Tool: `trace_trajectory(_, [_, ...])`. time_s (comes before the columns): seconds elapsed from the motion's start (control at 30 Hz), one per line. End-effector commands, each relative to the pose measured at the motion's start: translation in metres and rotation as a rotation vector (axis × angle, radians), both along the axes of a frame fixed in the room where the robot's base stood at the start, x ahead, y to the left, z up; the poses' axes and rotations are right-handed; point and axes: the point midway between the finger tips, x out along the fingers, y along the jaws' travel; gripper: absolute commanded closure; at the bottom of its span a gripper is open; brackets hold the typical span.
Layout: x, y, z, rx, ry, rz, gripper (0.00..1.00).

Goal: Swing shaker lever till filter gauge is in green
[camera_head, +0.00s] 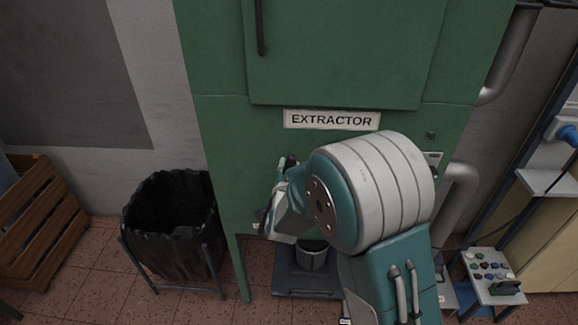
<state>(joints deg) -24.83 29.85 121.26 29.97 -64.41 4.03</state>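The green extractor cabinet (225,150) with its "EXTRACTOR" label (332,120) fills the middle of the head view. My arm reaches up in front of its lower part, and my wrist (288,205) is close to the cabinet front, below and left of the label. A small dark piece (288,162) shows at the wrist's upper end; I cannot tell whether it is a gripper finger or part of the shaker lever. My gripper's fingertips cannot be made out. I cannot make out the shaker lever or the filter gauge; my arm covers part of the cabinet front.
A bin with a black liner (170,225) stands left of the cabinet, and a wooden crate (40,205) at far left. A dark container (312,257) sits on a dark base under the cabinet. Grey pipes (462,185) and a small stand with coloured pieces (492,270) are at right.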

Motion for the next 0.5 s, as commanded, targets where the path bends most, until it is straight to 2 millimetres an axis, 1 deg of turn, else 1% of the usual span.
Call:
trace_trajectory(0.17, [0.001, 0.001, 0.001, -0.003, -0.001, 0.001, 1.0])
trace_trajectory(0.27, [0.001, 0.007, 0.002, -0.019, -0.001, 0.002, 1.0])
trace_trajectory(0.37, [0.001, 0.016, 0.005, -0.051, 0.0, 0.003, 1.0])
trace_trajectory(0.5, [0.002, 0.039, 0.01, -0.129, 0.001, 0.003, 1.0])
